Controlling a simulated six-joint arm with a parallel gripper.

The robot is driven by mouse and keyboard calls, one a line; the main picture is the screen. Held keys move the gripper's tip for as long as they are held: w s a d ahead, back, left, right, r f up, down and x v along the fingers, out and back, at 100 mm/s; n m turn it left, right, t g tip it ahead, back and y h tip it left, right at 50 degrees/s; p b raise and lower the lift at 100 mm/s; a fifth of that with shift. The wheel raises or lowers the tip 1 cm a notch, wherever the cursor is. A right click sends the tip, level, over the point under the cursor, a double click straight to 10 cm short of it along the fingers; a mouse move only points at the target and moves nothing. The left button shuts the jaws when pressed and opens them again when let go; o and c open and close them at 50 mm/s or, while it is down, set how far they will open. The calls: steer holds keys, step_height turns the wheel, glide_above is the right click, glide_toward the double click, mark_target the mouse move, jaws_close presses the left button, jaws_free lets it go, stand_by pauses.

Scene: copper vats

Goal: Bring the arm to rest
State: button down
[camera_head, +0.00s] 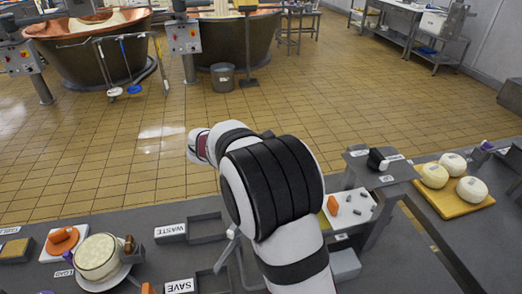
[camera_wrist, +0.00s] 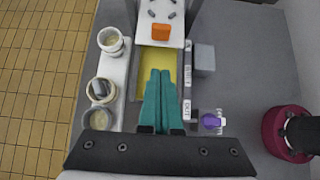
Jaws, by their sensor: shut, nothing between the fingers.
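My gripper (camera_wrist: 158,76) shows in the wrist view as two teal fingers lying side by side, pressed together with nothing between them. It points over a yellow-bottomed tray (camera_wrist: 154,62) on the grey bench; I cannot tell its height above it. In the head view my white and black arm rises over the near bench, bent at a large joint, and my gripper cannot be made out there.
In the wrist view, a white holder with several cups (camera_wrist: 110,40) stands left and an orange block (camera_wrist: 160,32) lies ahead. In the head view, a cheese pot (camera_head: 98,258) and waste tray (camera_head: 207,228) are left, pale cheeses (camera_head: 472,190) right. Tiled floor beyond is open.

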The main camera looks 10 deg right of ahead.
steer(key=s+a+m+y, duration=0.3)
steer(key=s+m, duration=0.5)
steer(key=s, duration=0.1)
steer(key=s+a+r+m+y, duration=0.1)
steer(key=s+a+m+y, duration=0.2)
steer(key=s+m, duration=0.4)
steer(key=s+a+m+y, duration=0.3)
steer(key=s+m, duration=0.5)
steer(key=s, duration=0.5)
steer(key=shift+a+r+m+y, duration=0.3)
steer(key=shift+a+y, duration=0.1)
steer(key=shift+y, duration=0.5)
